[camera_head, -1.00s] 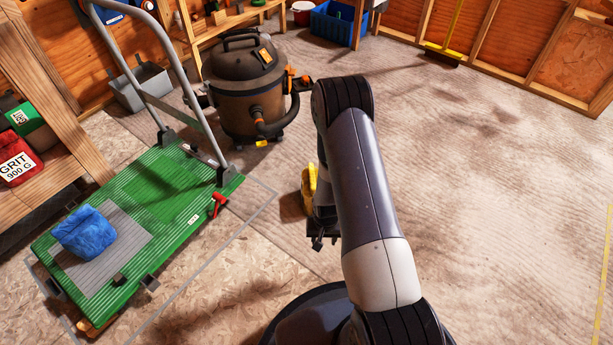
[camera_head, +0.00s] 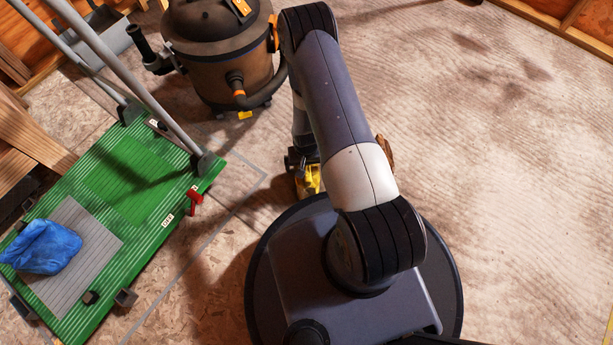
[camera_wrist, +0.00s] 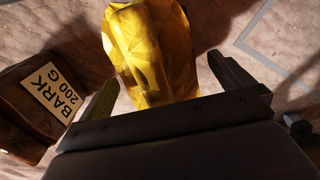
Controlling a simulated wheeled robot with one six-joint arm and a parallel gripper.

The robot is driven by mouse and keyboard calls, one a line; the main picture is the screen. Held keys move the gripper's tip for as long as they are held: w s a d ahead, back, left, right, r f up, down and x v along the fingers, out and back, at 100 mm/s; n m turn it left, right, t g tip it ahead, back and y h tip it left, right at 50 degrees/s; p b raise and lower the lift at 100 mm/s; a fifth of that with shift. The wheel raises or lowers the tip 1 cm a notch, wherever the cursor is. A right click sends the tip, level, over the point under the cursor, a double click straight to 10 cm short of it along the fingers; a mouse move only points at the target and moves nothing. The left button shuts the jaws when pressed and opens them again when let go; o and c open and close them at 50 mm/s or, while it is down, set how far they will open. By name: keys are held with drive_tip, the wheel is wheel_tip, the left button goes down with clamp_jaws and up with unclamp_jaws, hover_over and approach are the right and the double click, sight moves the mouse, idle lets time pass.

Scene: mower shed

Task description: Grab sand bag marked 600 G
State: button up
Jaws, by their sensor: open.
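A yellow bag (camera_wrist: 150,50) lies on the floor ahead of my gripper (camera_wrist: 162,72) in the wrist view. No marking shows on its visible face, so I cannot tell if it is the 600 G sand bag. My gripper is open, with one finger on each side of the bag's near end. In the head view a piece of the yellow bag (camera_head: 308,181) shows below my arm, which hides most of it. A brown bag (camera_wrist: 25,125) labelled BARK 200 G lies left of my gripper in the wrist view.
A green platform cart (camera_head: 150,200) with a blue bag (camera_head: 42,247) on its grey mat stands at the left. A dark shop vacuum (camera_head: 222,60) stands behind the arm. Bare floor (camera_head: 500,190) is open at the right.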

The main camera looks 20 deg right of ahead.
drive_tip(key=shift+c, duration=0.4)
drive_tip(key=c, duration=1.9)
